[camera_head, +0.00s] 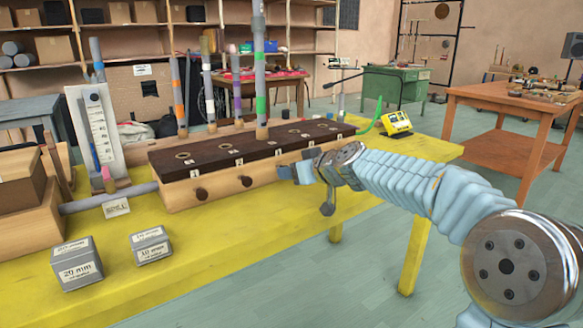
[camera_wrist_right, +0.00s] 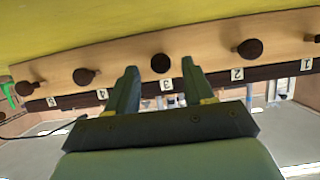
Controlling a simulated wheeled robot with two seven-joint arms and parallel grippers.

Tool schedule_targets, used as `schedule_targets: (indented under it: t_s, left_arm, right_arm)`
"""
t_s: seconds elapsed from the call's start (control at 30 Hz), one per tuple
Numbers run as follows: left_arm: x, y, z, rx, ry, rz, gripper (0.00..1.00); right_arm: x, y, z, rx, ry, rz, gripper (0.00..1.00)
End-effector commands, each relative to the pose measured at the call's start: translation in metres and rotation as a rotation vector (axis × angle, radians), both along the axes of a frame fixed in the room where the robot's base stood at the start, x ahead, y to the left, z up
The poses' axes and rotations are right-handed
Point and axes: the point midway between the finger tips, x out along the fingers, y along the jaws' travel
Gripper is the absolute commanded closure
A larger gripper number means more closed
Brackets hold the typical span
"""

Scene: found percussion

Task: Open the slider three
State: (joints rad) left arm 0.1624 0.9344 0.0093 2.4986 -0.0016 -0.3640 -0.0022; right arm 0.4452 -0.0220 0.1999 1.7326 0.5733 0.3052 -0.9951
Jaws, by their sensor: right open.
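A long wooden box with a dark top (camera_head: 210,155) stands on the yellow table. Its front has a row of dark round knobs with number labels. In the head view two knobs show, the first (camera_head: 201,193) and second (camera_head: 246,181); my right gripper (camera_head: 290,173) hides the third. In the right wrist view, which is upside down, slider three's knob (camera_wrist_right: 160,63) is in line with the gap between the open fingers, near their tips, above label 3 (camera_wrist_right: 166,85). Contact cannot be told. A grey tube with a green band (camera_head: 261,90) stands upright in the box's top. My left gripper is out of view.
Two metal blocks (camera_head: 76,265) (camera_head: 150,246) lie on the yellow tabletop (camera_head: 230,260) in front of the box. Knobs two (camera_wrist_right: 250,48) and four (camera_wrist_right: 84,76) flank the right gripper. A yellow device (camera_head: 396,122) sits beyond the box's right end.

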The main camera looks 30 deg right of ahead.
Motion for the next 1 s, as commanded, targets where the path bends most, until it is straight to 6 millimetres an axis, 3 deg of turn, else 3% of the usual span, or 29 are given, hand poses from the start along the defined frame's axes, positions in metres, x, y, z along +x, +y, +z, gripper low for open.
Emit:
schedule_targets:
  t_s: [0.2,0.47,0.8,1.0]
  left_arm:
    - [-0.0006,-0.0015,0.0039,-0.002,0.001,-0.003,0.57]
    - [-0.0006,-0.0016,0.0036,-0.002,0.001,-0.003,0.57]
    - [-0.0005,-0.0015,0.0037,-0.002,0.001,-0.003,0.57]
    - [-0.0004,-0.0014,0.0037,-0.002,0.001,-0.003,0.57]
  right_arm:
    - [0.0143,0.0018,-0.0057,0.000,0.000,0.001,0.48]
    - [0.0149,0.0019,-0.0063,-0.001,0.000,0.001,0.49]
    - [0.0146,0.0018,-0.0062,0.000,0.000,0.001,1.00]
    - [0.0146,0.0018,-0.0062,-0.001,0.000,0.001,1.00]
